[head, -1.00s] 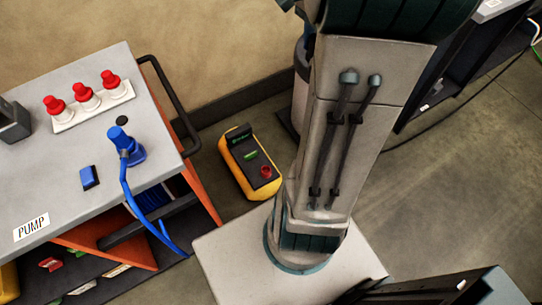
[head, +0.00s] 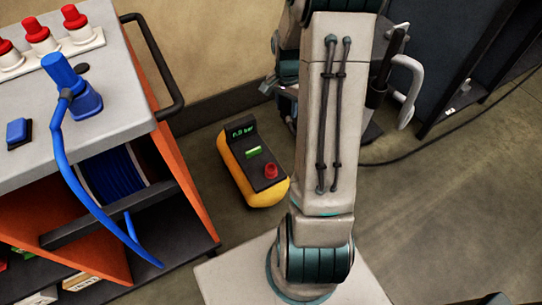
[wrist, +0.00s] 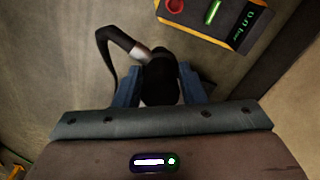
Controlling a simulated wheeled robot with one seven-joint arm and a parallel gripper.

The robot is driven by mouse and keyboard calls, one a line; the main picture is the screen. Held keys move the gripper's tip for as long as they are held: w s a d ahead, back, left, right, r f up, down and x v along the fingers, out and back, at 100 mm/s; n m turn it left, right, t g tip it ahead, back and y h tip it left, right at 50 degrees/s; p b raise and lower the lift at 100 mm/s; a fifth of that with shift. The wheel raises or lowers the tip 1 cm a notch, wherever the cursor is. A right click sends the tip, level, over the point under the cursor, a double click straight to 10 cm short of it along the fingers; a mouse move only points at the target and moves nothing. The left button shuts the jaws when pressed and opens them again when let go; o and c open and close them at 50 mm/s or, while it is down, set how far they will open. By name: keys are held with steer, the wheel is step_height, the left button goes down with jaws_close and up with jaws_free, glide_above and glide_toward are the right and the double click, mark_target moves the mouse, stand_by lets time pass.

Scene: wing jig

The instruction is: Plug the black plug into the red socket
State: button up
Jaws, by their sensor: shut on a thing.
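The black plug (wrist: 160,84) is between the two bluish fingers of my gripper (wrist: 158,92) in the wrist view. The fingers are shut on it, one on each side. A grey metal collar and a black cable curve away from it to the upper left. The plug's far end is hidden. In the head view my arm covers much of the middle, and I cannot make out the plug there. I cannot identify a red socket with certainty in either view.
A yellow box (head: 236,180) with a green display and red knob stands on the floor; it also shows in the wrist view (wrist: 205,22). The grey-topped cart (head: 120,110) at left carries red-topped fittings (head: 40,37) and a blue plug (head: 82,92). A dark cabinet stands at right.

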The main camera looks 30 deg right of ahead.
steer(key=w+a+f+n+b, duration=0.1)
steer(key=a+f+b, duration=0.1)
steer(key=f+b, duration=0.5)
steer(key=w+a+f+n+b, duration=0.1)
steer(key=f+b, duration=0.6)
steer(key=f, duration=1.2)
steer(key=shift+w+a+f+b, duration=0.15)
steer(key=shift+a+f+b, duration=0.2)
steer(key=shift+a, duration=0.25)
steer(key=shift+f, duration=0.35)
steer(key=shift+f+b, duration=0.35)
steer(key=shift+b, duration=0.15)
steer(key=shift+f+b, duration=0.75)
steer(key=shift+f, duration=0.45)
steer(key=o, duration=1)
steer(key=shift+o, duration=0.2)
steer(key=shift+r, duration=0.1)
step_height(320, 180, up, 14)
steer(key=p, duration=0.6)
